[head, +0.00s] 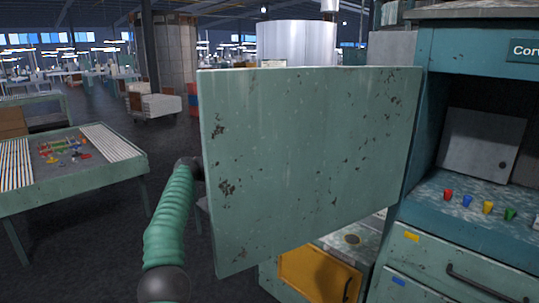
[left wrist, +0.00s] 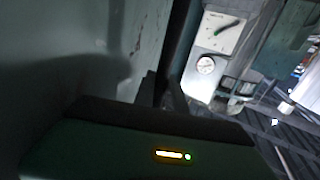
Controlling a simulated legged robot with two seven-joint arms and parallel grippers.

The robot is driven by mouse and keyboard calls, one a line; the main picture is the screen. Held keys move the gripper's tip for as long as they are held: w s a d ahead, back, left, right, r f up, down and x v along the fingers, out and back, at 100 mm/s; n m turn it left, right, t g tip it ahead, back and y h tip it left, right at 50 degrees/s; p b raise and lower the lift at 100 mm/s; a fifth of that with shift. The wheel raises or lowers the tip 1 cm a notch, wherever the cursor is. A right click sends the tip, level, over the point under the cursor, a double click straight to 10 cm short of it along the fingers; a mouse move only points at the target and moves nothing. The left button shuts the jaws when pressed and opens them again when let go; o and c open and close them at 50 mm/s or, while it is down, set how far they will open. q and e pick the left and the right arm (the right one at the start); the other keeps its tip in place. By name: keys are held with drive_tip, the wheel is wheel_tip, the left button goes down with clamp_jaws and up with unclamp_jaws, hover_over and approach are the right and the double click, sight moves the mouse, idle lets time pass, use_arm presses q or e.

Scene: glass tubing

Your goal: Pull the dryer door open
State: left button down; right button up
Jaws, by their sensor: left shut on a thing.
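The dryer door (head: 310,165) is a large, worn, pale green panel with rust chips. It stands swung out from the teal cabinet (head: 425,130) on its right side and fills the middle of the head view. My left arm reaches up past the door's left edge, and its gripper is hidden behind the panel there. In the left wrist view the door's pale face (left wrist: 60,50) fills the left side. The dark fingers of my left gripper (left wrist: 164,92) are shut at its edge; the exact grip point is dim. My right gripper is not in view.
Coloured knobs (head: 488,207) and drawers with a dark handle (head: 480,283) are at the right. A yellow panel (head: 318,274) shows below the door. A green table (head: 75,165) with glass rods stands at the left. Dark floor lies between.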

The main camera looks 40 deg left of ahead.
use_arm(q)
drive_tip(key=shift+w+a, duration=0.3)
drive_tip(key=shift+a, duration=0.15)
drive_tip(key=c, duration=1.6)
unclamp_jaws()
drive_tip(key=shift+d+r, duration=0.1)
drive_tip(key=shift+c, duration=0.2)
drive_tip(key=shift+o, duration=1.3)
drive_tip(key=shift+d, duration=0.2)
drive_tip(key=shift+s+d, duration=0.1)
drive_tip(key=shift+d, duration=0.1)
drive_tip(key=b+v, duration=0.1)
drive_tip(key=v, duration=1.5)
drive_tip(key=shift+s+a+b, duration=0.3)
drive_tip(key=shift+a+b, duration=0.05)
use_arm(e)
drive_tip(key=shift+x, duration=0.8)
